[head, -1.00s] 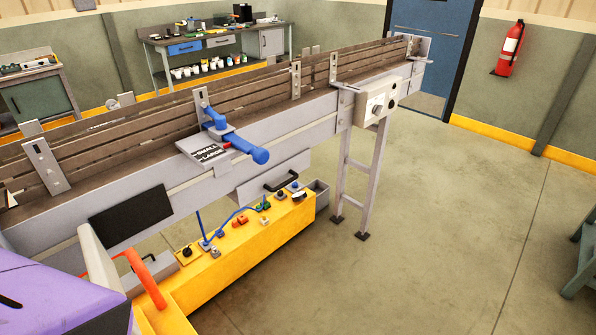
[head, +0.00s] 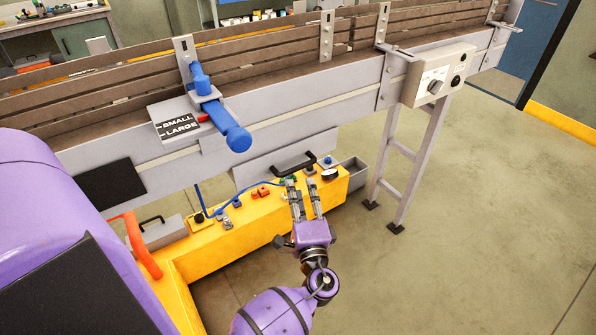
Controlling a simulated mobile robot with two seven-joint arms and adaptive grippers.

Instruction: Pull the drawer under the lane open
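The drawer (head: 258,170) is a grey panel with a black bar handle (head: 294,164), hanging under the lane (head: 320,108). Its front sits close below the lane's grey side and looks shut. My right gripper is not in view.
The yellow bench (head: 225,249) below the drawer carries small parts and a blue cable. A blue lever (head: 222,120) juts from the lane above. A grey control box (head: 437,78) and lane leg (head: 415,165) stand right. Floor at the right is clear.

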